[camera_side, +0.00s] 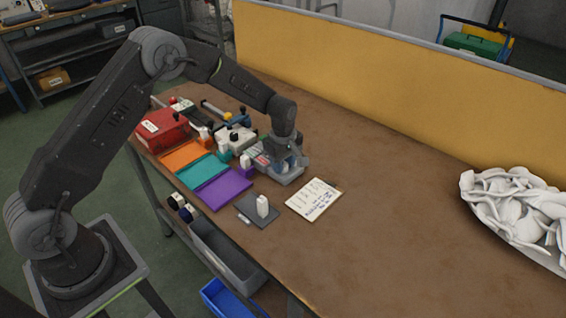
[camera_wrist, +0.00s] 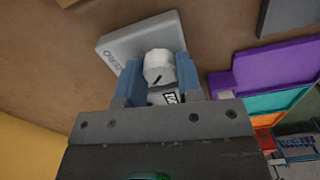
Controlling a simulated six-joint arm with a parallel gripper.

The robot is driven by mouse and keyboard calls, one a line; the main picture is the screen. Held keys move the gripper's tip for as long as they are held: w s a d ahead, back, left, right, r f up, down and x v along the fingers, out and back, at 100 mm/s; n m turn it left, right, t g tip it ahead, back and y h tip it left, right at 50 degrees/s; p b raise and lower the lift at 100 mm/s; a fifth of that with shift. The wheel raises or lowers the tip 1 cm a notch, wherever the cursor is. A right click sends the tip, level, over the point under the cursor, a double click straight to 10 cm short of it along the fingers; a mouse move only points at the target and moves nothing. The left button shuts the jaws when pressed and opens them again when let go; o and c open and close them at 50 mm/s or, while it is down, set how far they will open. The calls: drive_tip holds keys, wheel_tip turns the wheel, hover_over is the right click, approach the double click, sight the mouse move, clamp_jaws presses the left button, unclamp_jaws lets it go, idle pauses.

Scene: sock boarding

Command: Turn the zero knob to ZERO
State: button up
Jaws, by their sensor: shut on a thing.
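The white round zero knob (camera_wrist: 158,62) with a short black pointer line shows in the wrist view, on a light grey device (camera_wrist: 112,44). A small dark marking shows below the knob, partly hidden between the fingers. In the side view, my gripper (camera_side: 291,162) reaches down onto the grey device (camera_side: 284,178), and the knob is hidden there. Which mark the pointer faces cannot be told.
Purple (camera_side: 222,189), teal (camera_side: 204,172) and orange (camera_side: 183,155) panels lie left of the device, with a red box (camera_side: 162,130) beyond. A written card (camera_side: 314,199) and a dark plate (camera_side: 246,212) lie in front. White socks (camera_side: 515,215) are heaped at right; table between is clear.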

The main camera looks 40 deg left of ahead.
drive_tip(key=m, duration=0.8)
drive_tip(key=shift+m, duration=0.4)
drive_tip(key=m, duration=0.4)
drive_tip(key=shift+m, duration=2.2)
drive_tip(key=o, duration=0.9)
wheel_tip(320, 180, up, 14)
drive_tip(key=shift+f, duration=0.1)
